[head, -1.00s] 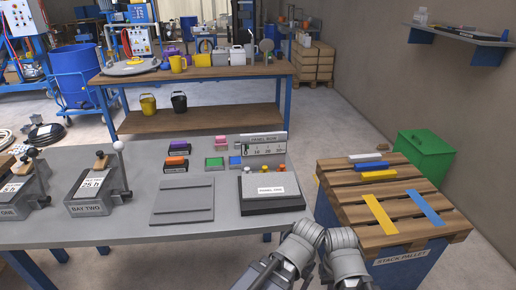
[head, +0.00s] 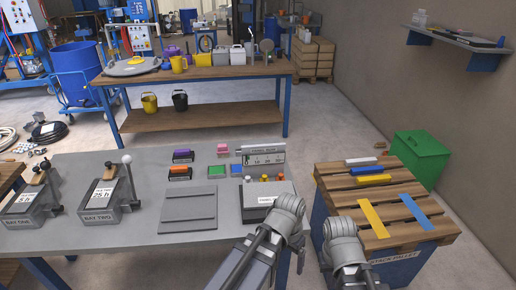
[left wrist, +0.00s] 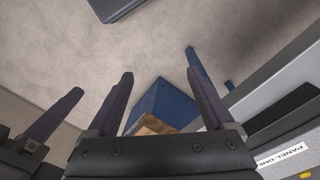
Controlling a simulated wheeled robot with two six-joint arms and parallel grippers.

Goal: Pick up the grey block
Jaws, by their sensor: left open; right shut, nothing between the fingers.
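A pale grey or white block (head: 361,161) lies at the back of the wooden stack pallet (head: 396,184), next to a blue block (head: 367,170) and a yellow block (head: 373,180). It is the likeliest grey block. My left gripper (head: 290,208) is over the front right corner of the grey table, apart from the block. In the left wrist view its two fingers (left wrist: 162,95) are spread with nothing between them. My right gripper (head: 340,230) is at the pallet's front left edge, empty and shut; its fingertips are hidden in the head view.
Long yellow (head: 375,221) and blue (head: 416,212) strips lie on the pallet. The grey table (head: 130,240) carries bay two (head: 105,208), a flat plate (head: 189,209), coloured blocks and the panel one box (head: 255,200). A green bin (head: 418,157) stands behind the pallet.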

